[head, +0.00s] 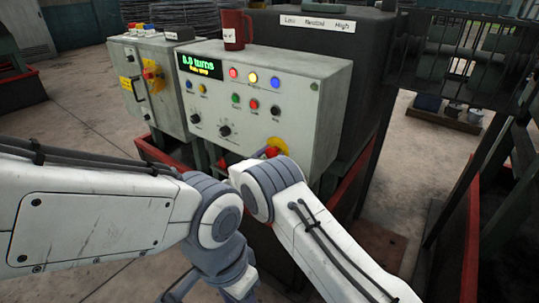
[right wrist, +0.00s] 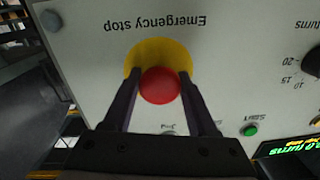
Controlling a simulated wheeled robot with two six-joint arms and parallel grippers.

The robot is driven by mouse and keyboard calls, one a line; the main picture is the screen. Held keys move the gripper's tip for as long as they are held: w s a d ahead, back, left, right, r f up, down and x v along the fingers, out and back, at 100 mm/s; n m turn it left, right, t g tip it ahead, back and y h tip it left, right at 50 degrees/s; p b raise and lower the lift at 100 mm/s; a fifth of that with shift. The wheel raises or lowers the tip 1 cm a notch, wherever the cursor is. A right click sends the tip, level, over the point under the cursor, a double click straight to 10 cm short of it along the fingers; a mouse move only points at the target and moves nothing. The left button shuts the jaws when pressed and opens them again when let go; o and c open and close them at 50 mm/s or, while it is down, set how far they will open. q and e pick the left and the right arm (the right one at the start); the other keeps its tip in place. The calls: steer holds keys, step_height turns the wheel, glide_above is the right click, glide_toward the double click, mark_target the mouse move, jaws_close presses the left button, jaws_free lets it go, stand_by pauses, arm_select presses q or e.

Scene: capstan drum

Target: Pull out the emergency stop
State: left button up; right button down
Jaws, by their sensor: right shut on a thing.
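The emergency stop is a red round button (right wrist: 160,90) on a yellow disc (right wrist: 160,50), labelled "Emergency stop", upside down in the right wrist view. In the head view its yellow disc (head: 279,146) shows at the lower right of the grey control panel (head: 310,125), partly covered by my right arm. My right gripper (right wrist: 159,74) is shut on the red button, one dark finger on each side of it. In the head view my right arm hides this gripper. My left arm comes in from the left, and its gripper is out of sight.
A green display (head: 200,65), several coloured buttons and knobs (head: 225,131) sit on the panel. A red mug (head: 235,30) stands on top. A second grey box (head: 145,85) with a red and yellow switch is at left. Red rails (head: 462,240) edge the right side.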

steer(key=shift+s+a, duration=0.4)
steer(key=shift+s, duration=0.1)
steer(key=shift+c, duration=0.9)
jaws_free()
